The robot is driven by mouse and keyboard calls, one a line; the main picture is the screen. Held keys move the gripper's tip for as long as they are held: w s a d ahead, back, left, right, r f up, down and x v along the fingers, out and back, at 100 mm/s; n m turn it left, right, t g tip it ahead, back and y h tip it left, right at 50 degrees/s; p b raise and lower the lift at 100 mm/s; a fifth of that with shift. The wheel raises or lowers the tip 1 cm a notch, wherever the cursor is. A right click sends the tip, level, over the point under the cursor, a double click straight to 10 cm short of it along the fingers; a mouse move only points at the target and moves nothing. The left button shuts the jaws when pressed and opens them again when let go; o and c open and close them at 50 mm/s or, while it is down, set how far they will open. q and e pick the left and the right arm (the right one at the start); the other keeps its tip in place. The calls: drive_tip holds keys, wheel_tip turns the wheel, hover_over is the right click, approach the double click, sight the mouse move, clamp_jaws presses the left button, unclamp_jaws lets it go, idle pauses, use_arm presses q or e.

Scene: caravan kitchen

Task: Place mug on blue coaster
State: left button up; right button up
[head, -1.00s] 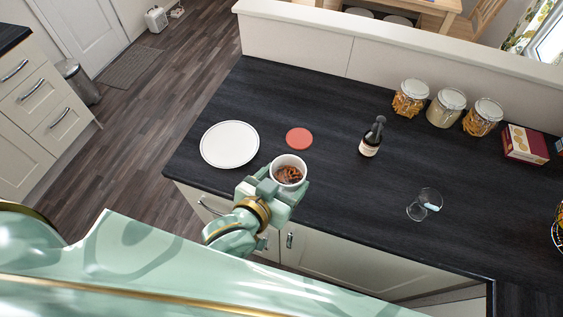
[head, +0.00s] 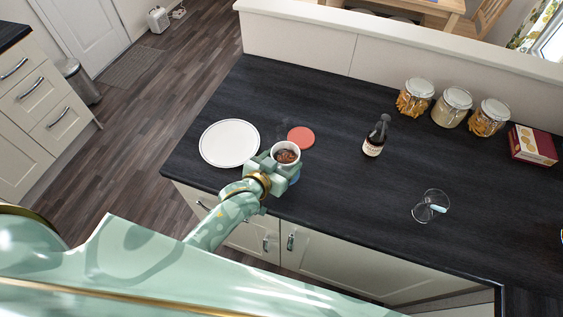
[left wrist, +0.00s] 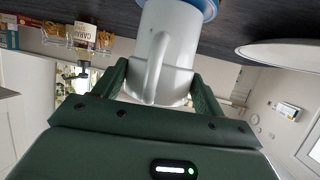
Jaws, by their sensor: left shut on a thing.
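A white mug (head: 287,157) with brown contents is upright in my left gripper (head: 283,170), near the counter's front edge. The left wrist view, where the scene is upside down, shows the mug (left wrist: 170,45) and its handle between the two fingers of the gripper (left wrist: 163,88). A bit of the blue coaster (head: 295,179) shows beside the gripper in the head view; the rest is hidden. In the left wrist view the blue coaster (left wrist: 209,9) shows at the mug's base. I cannot tell whether they touch. My right gripper is not in view.
A red coaster (head: 301,137) lies just beyond the mug. A white plate (head: 229,143) lies to its left. A dark bottle (head: 376,137) and a glass (head: 430,207) are to the right. Jars (head: 452,107) and a box (head: 532,146) stand at the back right.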

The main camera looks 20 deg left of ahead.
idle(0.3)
use_arm(q)
drive_tip(key=o, duration=1.3)
drive_tip(key=shift+f, duration=0.1)
drive_tip(key=p+v, duration=0.1)
drive_tip(key=v, duration=1.1)
drive_tip(key=shift+p, duration=0.3)
